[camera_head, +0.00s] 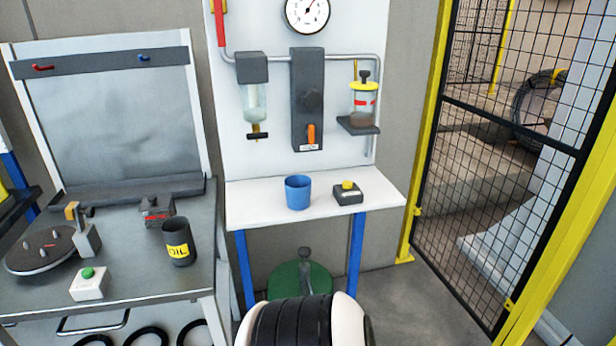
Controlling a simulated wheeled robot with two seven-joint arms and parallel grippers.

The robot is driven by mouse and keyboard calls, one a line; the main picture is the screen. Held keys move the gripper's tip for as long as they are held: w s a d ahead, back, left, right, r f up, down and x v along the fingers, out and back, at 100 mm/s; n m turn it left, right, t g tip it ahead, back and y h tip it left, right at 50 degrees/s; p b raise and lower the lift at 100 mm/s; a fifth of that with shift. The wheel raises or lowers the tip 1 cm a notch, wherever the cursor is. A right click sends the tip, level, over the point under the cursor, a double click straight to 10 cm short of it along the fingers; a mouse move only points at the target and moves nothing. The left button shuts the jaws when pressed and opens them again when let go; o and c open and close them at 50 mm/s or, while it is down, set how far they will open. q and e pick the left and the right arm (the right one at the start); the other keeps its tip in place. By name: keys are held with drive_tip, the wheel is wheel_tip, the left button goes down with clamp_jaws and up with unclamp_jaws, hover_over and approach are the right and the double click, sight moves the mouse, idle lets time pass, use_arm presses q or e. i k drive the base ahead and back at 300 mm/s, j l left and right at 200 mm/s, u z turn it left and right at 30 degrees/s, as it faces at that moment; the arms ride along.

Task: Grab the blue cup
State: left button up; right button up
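The blue cup (298,193) stands upright on a small white table (255,195) against the wall panel, near the middle of the view. Its open top faces up and nothing touches it. Neither of my grippers shows in the head view. A white and black rounded part, which looks like my own body, shows at the bottom centre, in front of and below the cup's table.
A black box with a yellow button (348,192) sits right of the cup. A dark OIL can (178,242) stands on the grey workbench (135,270) at left. A green stool (299,279) is under the white table. A yellow-framed mesh fence (500,150) stands at right.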

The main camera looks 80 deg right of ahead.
sight(298, 193)
drive_tip(key=z, duration=2.65)
